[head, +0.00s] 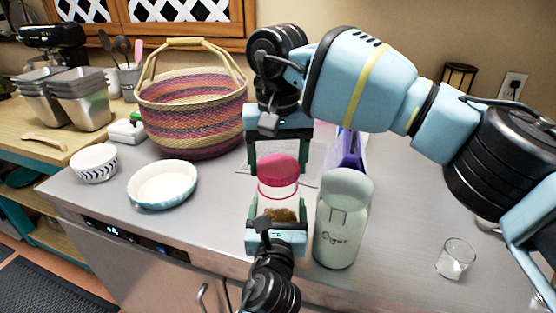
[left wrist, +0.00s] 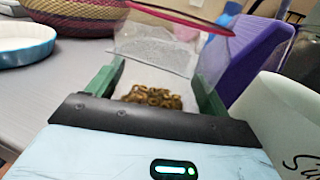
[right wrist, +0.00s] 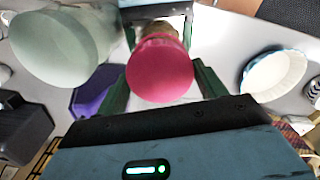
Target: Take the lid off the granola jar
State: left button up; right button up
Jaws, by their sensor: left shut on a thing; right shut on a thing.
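The granola jar (head: 279,214) is a clear glass jar with brown granola low inside, upright on the grey counter. Its pink-red lid (head: 278,170) is at its top; I cannot tell whether it is seated or slightly raised. My left gripper (head: 278,226) is shut on the jar body from the near side; the left wrist view shows the granola (left wrist: 152,97) between its green fingers. My right gripper (head: 279,158) reaches in from the far side and is shut on the lid, which also shows between its fingers in the right wrist view (right wrist: 160,70).
A pale green sugar jar (head: 342,225) stands close to the right of the granola jar. A purple object (head: 351,151) is behind it. A small glass (head: 455,258) stands at right. A white-blue dish (head: 162,185), a bowl (head: 94,163) and a woven basket (head: 192,115) are at left.

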aim_at(278, 165)
jog(key=shift+r, duration=2)
pick_arm(q)
jog(key=o, duration=1.8)
jog(key=shift+o, duration=0.2)
pick_arm(e)
jog(key=shift+r, duration=0.1)
